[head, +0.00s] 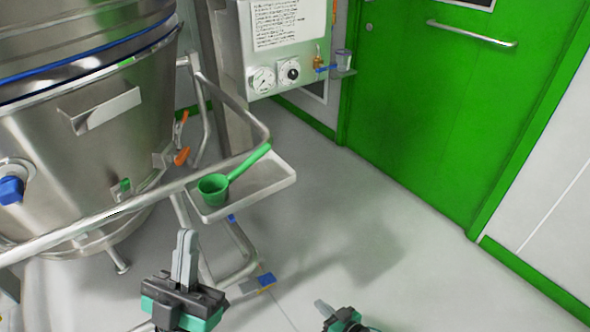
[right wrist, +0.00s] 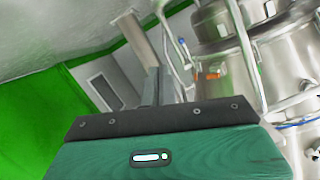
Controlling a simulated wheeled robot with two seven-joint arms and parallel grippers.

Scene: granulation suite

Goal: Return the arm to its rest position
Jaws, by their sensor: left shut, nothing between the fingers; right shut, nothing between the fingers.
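My left gripper (head: 186,258) is low in the head view, in front of the steel vessel and its tube frame; its fingers are together and empty. My right gripper (head: 324,308) shows at the bottom edge of the head view, over the floor, only partly in frame. In the right wrist view my right gripper (right wrist: 158,86) has its fingers together with nothing between them. It is apart from everything around it.
A steel vessel (head: 90,130) with a tube rail fills the left. A green scoop (head: 215,188) lies on a small tray (head: 262,192). A gauge panel (head: 285,75) stands behind. A green door (head: 450,110) is at the right. The floor (head: 400,245) before it is clear.

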